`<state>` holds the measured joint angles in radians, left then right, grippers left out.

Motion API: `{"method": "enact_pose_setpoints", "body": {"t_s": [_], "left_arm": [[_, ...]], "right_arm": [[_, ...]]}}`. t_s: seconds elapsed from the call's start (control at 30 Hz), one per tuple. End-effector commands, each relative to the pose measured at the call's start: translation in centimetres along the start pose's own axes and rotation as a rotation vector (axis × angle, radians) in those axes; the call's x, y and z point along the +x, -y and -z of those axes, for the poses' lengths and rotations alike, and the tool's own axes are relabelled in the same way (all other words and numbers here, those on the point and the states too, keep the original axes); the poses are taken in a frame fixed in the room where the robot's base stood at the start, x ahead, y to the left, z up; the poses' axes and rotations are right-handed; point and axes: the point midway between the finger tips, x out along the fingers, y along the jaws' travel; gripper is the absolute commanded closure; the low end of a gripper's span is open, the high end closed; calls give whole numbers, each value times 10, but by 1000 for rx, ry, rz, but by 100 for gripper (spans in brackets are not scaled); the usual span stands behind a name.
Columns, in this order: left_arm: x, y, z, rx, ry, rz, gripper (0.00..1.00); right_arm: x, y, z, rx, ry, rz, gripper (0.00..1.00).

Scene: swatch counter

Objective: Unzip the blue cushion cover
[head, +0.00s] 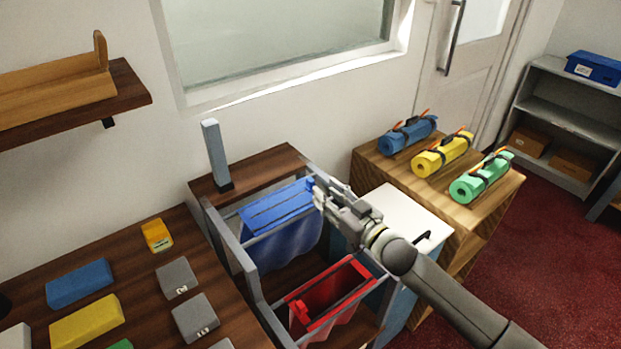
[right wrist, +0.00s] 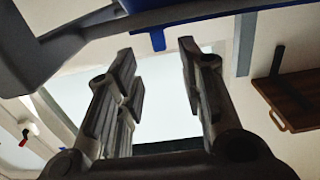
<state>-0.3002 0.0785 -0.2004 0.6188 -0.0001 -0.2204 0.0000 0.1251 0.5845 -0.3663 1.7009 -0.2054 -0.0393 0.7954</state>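The blue cushion cover (head: 285,245) hangs in a grey rack, its flat blue top band level and showing no gap. My right gripper (head: 317,194) is at the right end of that band. In the right wrist view, the right gripper (right wrist: 156,52) has its two fingers apart. A small blue tab (right wrist: 157,40) hangs from the blue band (right wrist: 190,10) near the gap between the fingertips. I cannot tell whether a finger touches it. My left gripper is not in view.
A red cover (head: 294,308) with an open top hangs in front of the blue one. The grey rack rails (head: 246,262) run alongside. A white-topped cabinet (head: 400,208) and a wooden chest (head: 500,188) with rolled mats stand to the right. A table with colored blocks is at left.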

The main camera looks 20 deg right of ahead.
Motion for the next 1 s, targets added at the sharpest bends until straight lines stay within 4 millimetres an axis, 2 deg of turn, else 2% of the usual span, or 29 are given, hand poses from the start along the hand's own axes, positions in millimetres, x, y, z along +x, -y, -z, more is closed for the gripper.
{"method": "enact_pose_setpoints", "body": {"t_s": [0.2,0.43,0.6,0.9,1.0], "left_arm": [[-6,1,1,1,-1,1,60],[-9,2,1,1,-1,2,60],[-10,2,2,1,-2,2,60],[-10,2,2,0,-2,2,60],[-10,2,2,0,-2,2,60]], "right_arm": [[38,0,2,1,-2,-1,64],[65,0,1,0,0,-1,64],[73,0,0,-1,0,0,64],[74,0,0,-1,1,0,64],[74,0,0,-1,1,0,77]]}}
